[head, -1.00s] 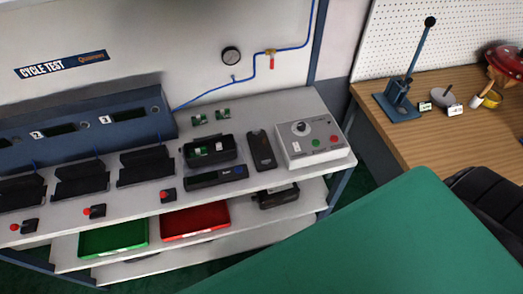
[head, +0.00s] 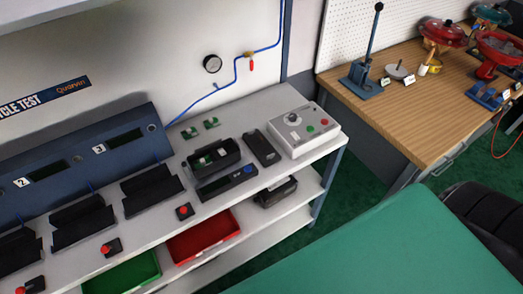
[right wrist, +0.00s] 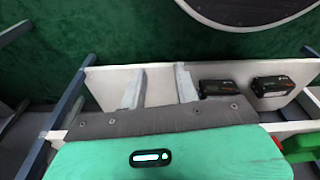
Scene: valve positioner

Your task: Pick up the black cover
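In the head view a flat black cover (head: 261,147) lies on the light grey bench top, between an open black housing (head: 213,158) and a grey control box. A long black piece (head: 227,183) with a small display and a blue spot lies in front of the housing. I cannot tell for sure which flat black piece the task means. Neither gripper shows in the head view. In the right wrist view my right gripper (right wrist: 160,84) has its two pale fingers apart, empty, over a pale shelf. The cover is not visible there.
The control box (head: 303,130) stands at the bench's right end. Green boards (head: 202,129) lie behind the housing. A red tray (head: 203,237) and green tray (head: 122,272) sit below. Black units (right wrist: 215,88) lie on the shelf. A wooden table (head: 420,120) stands right.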

